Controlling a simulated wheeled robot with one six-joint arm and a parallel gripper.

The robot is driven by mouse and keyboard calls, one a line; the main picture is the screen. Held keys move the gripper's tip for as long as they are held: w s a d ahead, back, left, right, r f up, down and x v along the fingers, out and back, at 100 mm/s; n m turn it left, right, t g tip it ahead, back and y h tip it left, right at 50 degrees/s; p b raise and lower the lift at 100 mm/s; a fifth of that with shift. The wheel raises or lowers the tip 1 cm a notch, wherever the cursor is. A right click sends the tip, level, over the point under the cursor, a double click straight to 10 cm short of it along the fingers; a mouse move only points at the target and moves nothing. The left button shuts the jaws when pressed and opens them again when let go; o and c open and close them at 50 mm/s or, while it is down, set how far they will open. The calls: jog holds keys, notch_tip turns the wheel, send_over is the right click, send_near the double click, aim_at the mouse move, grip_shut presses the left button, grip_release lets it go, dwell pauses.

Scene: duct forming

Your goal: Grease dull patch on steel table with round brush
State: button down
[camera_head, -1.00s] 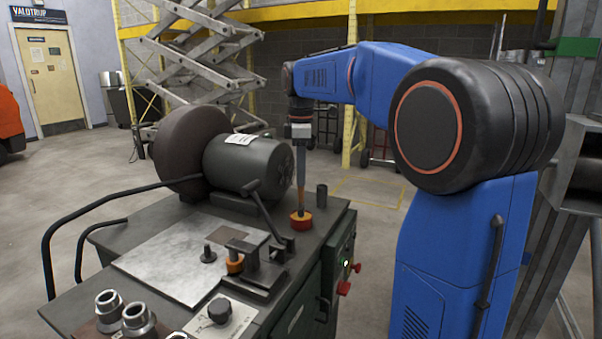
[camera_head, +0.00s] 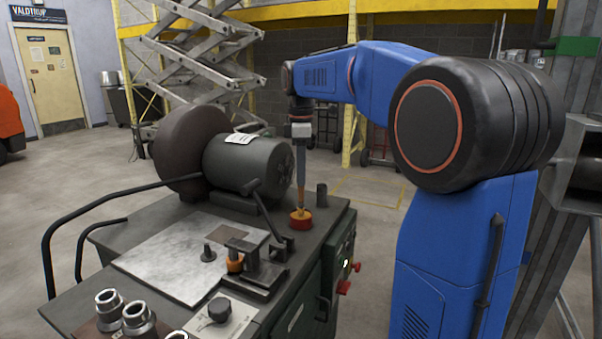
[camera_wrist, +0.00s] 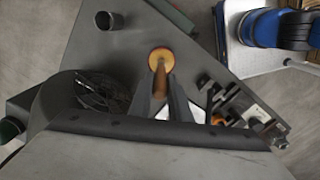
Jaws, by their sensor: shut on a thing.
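The steel table (camera_head: 175,272) is the pale grey plate on top of the machine bench. A darker brownish patch (camera_head: 232,232) near its back right corner looks like the dull patch. My gripper (camera_head: 300,166) points down over the bench's right back part, shut on the upright round brush (camera_head: 300,196). The brush's lower end is at a red and orange pot (camera_head: 301,221); its bristles are hidden. In the wrist view the brush (camera_wrist: 159,78) reaches between my fingers (camera_wrist: 164,104) to the yellow-rimmed pot (camera_wrist: 153,55).
A motor (camera_head: 250,168) with a large dark wheel (camera_head: 185,150) stands behind the plate. A clamp with a lever (camera_head: 262,272), a small orange piece (camera_head: 235,262) and a dark peg (camera_head: 208,253) stand near the patch. A dark cylinder (camera_head: 322,195) stands right of the pot. Metal fittings (camera_head: 138,318) lie in front.

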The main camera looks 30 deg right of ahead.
jog(key=shift+r, duration=3.45)
